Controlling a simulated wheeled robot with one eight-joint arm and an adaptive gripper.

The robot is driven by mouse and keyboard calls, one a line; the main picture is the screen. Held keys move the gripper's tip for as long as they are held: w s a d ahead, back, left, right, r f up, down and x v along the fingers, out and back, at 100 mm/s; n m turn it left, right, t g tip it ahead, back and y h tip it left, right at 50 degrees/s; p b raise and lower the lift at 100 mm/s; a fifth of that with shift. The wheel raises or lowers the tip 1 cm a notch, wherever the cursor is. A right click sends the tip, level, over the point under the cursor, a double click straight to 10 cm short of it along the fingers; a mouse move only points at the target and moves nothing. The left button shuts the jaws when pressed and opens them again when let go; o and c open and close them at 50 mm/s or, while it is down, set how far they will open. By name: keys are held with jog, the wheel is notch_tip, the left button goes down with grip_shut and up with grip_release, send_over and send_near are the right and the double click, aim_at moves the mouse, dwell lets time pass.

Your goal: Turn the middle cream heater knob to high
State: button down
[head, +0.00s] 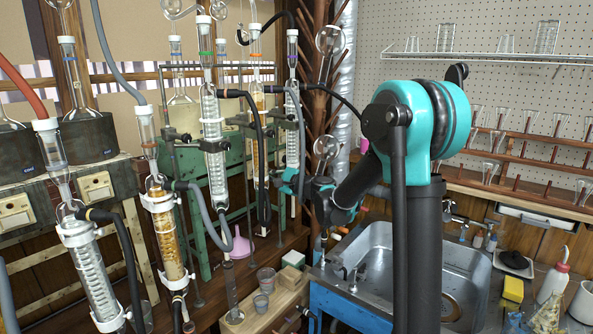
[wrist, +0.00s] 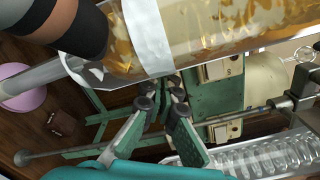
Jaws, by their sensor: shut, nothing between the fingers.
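A green heater box (wrist: 228,98) with cream panels (wrist: 220,69) lies beyond my gripper in the wrist view. Another cream panel (wrist: 222,130) is lower on it. I cannot make out the middle cream knob or its setting. My gripper (wrist: 162,97) is shut and empty, its dark fingertips close together left of the panels; I cannot tell its distance from them. In the head view the green box (head: 190,165) stands behind glass columns, which hide much of its front. My arm reaches left towards these columns, and its end is partly hidden.
An amber-filled glass column (wrist: 220,25) crosses the wrist view close above my fingers. A coiled condenser (wrist: 270,155) and a metal clamp (wrist: 292,106) are at right. Hoses hang around the columns in the head view. A sink (head: 375,265) is at right.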

jog(key=shift+x, duration=1.4)
jog(key=shift+w+d, duration=0.15)
jog(key=shift+w, duration=0.05)
jog(key=shift+s+r, duration=0.1)
jog(key=shift+s, duration=0.05)
jog(key=shift+s+r, duration=0.1)
jog(key=shift+s, duration=0.05)
jog(key=v, duration=0.5)
jog(key=shift+s+d, duration=0.2)
jog(key=shift+s, duration=0.15)
dwell(0.3)
